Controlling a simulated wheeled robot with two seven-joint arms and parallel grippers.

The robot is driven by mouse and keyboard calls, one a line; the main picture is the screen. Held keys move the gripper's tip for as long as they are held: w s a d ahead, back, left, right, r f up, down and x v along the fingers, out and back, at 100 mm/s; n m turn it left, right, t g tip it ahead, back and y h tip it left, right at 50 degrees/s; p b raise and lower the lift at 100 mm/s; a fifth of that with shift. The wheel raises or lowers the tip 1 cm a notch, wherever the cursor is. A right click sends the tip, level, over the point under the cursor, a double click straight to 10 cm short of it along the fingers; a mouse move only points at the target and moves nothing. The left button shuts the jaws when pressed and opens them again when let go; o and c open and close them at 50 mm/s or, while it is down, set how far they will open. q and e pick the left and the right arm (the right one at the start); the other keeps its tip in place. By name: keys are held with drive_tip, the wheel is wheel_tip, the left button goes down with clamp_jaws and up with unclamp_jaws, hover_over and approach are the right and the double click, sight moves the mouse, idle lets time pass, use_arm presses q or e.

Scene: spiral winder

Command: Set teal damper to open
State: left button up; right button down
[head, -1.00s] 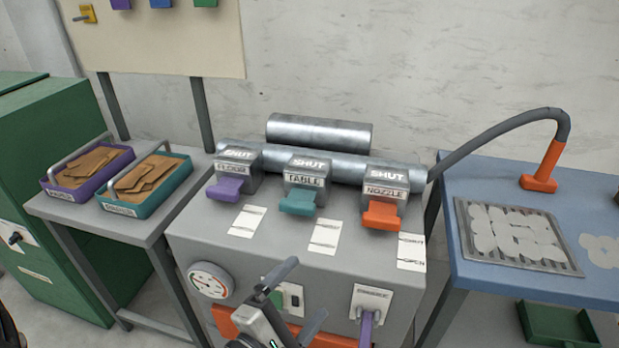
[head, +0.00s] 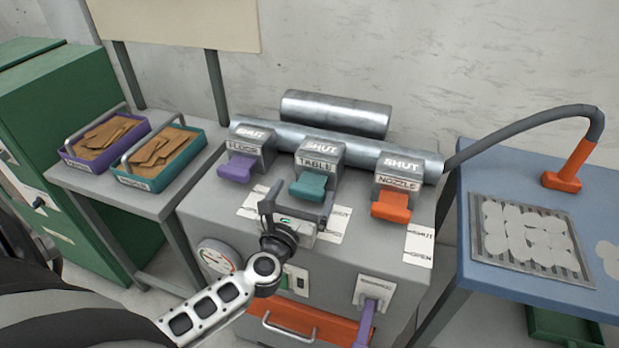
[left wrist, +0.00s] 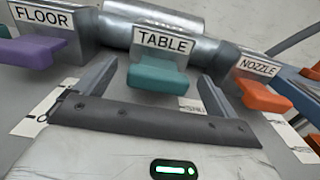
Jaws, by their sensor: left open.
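The teal damper handle (head: 308,186) sticks out from the grey block labelled TABLE in the middle of the machine top, under a SHUT marking. It also shows in the left wrist view (left wrist: 158,76), just beyond my fingers. My left gripper (head: 297,199) is open and empty in front of the teal handle, its two fingers spread to either side. In the left wrist view the handle lies between the finger directions; I cannot tell whether they touch it. The label card below the handle is partly hidden by my gripper. My right gripper is not in view.
The purple FLOOR handle (head: 237,168) is on the left and the orange NOZZLE handle (head: 391,206) on the right, both close by. A metal pipe (head: 340,141) runs behind. A lever (head: 366,318) and a gauge (head: 216,257) are on the machine front.

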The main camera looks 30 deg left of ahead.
sight(309, 185)
use_arm(q)
drive_tip(key=shift+x, duration=2.2)
drive_tip(key=shift+c, duration=0.3)
